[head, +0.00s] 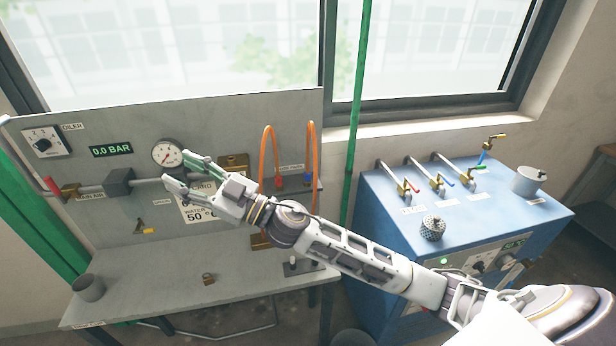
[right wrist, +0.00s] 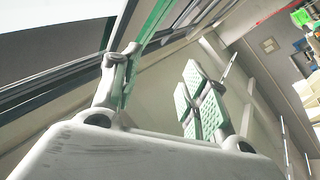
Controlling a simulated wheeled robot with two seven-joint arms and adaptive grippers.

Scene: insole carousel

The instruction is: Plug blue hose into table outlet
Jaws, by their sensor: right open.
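Two orange hoses hang in loops on the grey panel. One ends in a blue connector (head: 308,179), the other in a red connector (head: 279,181). No hose with a blue body shows. A small brass fitting (head: 208,279) stands on the grey table (head: 170,295); I cannot tell whether it is the outlet. My right gripper (head: 176,170) is open in front of the panel by the gauge, well left of the hoses. In the right wrist view its green-padded fingers (right wrist: 155,95) are apart with nothing between them. My left gripper is not in view.
A pressure gauge (head: 167,153), a red-handled valve (head: 53,187) and a 0.0 BAR display (head: 111,150) are on the panel. A grey cup (head: 88,288) stands at the table's left. A blue cabinet (head: 385,225) with levers is at right, behind my right arm.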

